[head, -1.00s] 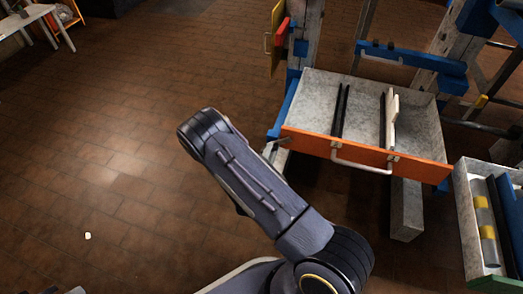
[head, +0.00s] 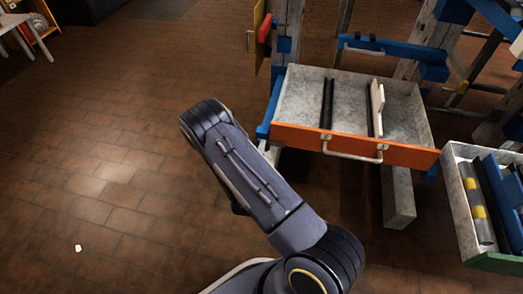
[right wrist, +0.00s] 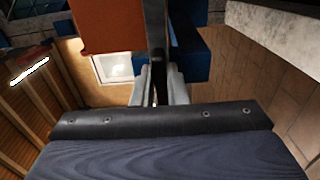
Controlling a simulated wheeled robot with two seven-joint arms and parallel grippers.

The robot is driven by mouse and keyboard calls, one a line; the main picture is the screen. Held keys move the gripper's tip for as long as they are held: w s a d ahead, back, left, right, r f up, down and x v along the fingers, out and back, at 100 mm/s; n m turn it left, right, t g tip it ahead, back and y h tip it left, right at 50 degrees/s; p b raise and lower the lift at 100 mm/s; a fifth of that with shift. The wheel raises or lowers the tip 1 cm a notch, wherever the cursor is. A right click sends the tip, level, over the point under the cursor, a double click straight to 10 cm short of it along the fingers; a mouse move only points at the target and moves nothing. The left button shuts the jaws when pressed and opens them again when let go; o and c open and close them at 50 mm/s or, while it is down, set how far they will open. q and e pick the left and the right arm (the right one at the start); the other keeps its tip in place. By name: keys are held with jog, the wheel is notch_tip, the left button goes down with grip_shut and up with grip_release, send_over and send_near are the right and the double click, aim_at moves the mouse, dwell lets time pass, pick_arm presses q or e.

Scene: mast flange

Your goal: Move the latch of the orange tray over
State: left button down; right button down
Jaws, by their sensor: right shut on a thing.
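The orange tray (head: 298,134) is a grey open drawer with an orange front and a pale bar handle (head: 352,155). It sits in the blue and timber frame at upper right in the head view. Its orange front (right wrist: 106,26) also shows at the upper left in the right wrist view. My right gripper (right wrist: 158,92) is shut on a narrow dark metal strip, which looks like the latch (right wrist: 156,38), beside the orange front. A blue block (right wrist: 192,58) is just right of the strip. My forearm mostly hides the gripper in the head view. My left gripper is not in view.
A second tray (head: 462,215) with a green front, holding a grey cylinder with yellow bands (head: 474,200), stands at lower right. A yellow panel with a red part (head: 265,28) is above the orange tray's left end. The brown tiled floor at left is mostly clear.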

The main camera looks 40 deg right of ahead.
jog(key=shift+a+f, duration=0.1)
dwell(0.4)
jog(key=c, duration=1.4)
grip_release()
jog(key=shift+c, duration=0.2)
jog(key=p+v, duration=0.2)
jog(key=v, duration=0.5)
jog(key=shift+s+a, duration=0.25)
jog(key=shift+s, duration=0.05)
